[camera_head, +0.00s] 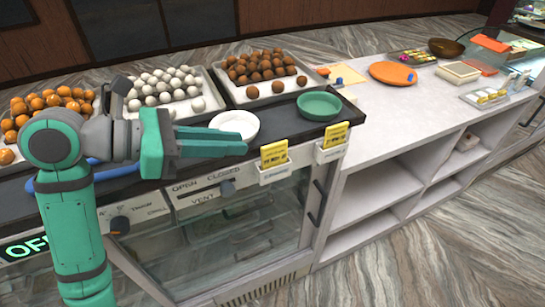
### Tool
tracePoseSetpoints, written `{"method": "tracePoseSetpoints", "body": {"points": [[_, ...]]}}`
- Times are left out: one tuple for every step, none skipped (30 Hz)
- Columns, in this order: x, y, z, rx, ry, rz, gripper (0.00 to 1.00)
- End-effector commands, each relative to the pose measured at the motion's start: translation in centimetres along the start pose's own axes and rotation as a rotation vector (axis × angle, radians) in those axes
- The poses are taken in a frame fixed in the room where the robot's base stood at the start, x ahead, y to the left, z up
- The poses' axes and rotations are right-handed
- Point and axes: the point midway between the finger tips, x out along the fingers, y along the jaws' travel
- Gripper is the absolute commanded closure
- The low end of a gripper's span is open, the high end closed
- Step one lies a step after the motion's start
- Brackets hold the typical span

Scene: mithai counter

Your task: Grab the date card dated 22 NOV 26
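Two yellow date cards stand in white holders on the front edge of the counter. The left card (274,154) and the right card (336,135) both carry small dark print, too small to read surely, so I cannot tell which is dated 22 NOV 26. The left holder (275,172) and right holder (330,153) are side by side. My gripper (244,142) is left of the left card, its green fingers pointing right towards it, apart from both cards. The fingers look close together; I cannot tell whether they are open. No card shows between them.
An orange plate (392,73) lies on the right counter.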

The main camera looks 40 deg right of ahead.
Motion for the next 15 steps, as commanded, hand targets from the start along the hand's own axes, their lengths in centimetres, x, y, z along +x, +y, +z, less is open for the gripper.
{"method": "tracePoseSetpoints", "body": {"points": [[0.5, 0.0, -0.1, 0.002, 0.006, 0.001, 0.84], [0.8, 0.0, -0.1, 0.002, 0.007, 0.002, 0.84], [1.4, 0.0, -0.1, 0.002, 0.007, 0.001, 0.84], [1.9, 0.0, -0.1, 0.002, 0.006, 0.0, 0.84], [2.3, 0.0, -0.1, 0.002, 0.006, 0.001, 0.84], [2.9, 0.0, -0.1, 0.001, 0.006, 0.002, 0.84], [3.2, 0.0, -0.2, 0.001, 0.005, 0.003, 0.84], [3.6, 0.1, -0.2, 0.0, 0.005, 0.005, 0.84], [3.9, 0.1, -0.2, 0.0, 0.005, 0.007, 0.84], [4.1, 0.1, -0.2, -0.001, 0.004, 0.009, 0.84], [4.3, 0.1, -0.2, -0.002, 0.004, 0.01, 0.84], [4.5, 0.2, -0.3, -0.002, 0.004, 0.011, 0.84], [4.6, 0.2, -0.3, -0.002, 0.004, 0.011, 0.84], [4.8, 0.2, -0.2, -0.002, 0.004, 0.011, 0.84], [5.1, 0.2, -0.2, -0.002, 0.004, 0.009, 0.84]]}}
